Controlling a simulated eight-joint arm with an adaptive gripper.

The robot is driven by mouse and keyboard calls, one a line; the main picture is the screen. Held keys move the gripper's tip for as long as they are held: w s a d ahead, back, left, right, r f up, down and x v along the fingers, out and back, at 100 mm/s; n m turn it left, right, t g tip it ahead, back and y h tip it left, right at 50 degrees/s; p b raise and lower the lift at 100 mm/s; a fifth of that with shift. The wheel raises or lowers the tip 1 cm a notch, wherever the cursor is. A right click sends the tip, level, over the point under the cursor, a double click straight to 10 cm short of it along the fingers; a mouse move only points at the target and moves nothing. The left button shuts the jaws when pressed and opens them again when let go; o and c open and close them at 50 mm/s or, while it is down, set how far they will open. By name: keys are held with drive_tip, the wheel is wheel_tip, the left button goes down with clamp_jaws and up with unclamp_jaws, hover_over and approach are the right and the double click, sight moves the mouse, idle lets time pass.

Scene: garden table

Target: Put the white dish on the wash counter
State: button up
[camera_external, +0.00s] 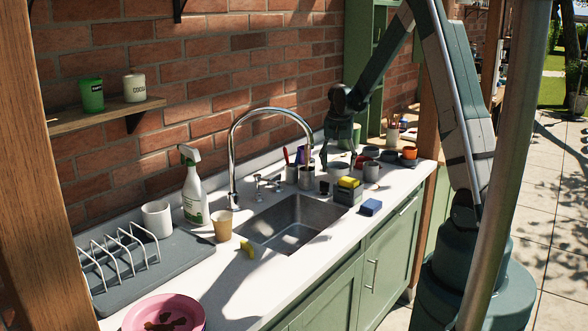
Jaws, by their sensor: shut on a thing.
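The wash counter (335,245) is a white worktop with a steel sink (292,224) set into it. My gripper (338,158) points down over the far end of the counter, beyond the sink. It is shut on a pale round dish (338,172), which appears to be the white dish. The dish is small in this view and partly hidden by the fingers. I cannot tell whether it touches the counter.
Cups, bowls and utensil holders (307,178) crowd around my gripper. Yellow and blue sponges (371,207) lie right of the sink. A spray bottle (195,190), dish rack (118,254) and pink plate (164,313) stand nearer. The tall tap (232,160) rises behind the sink.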

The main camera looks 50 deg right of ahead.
sight(338, 173)
drive_tip(key=shift+f, duration=0.2)
drive_tip(key=shift+f, duration=1.85)
drive_tip(key=shift+f, duration=0.15)
drive_tip(key=o, duration=0.9)
drive_tip(key=shift+o, duration=0.2)
drive_tip(key=shift+r, duration=0.2)
wheel_tip(338, 173, up, 12)
drive_tip(key=a, duration=0.1)
drive_tip(key=shift+s+a, duration=0.35)
drive_tip(key=shift+f, duration=0.1)
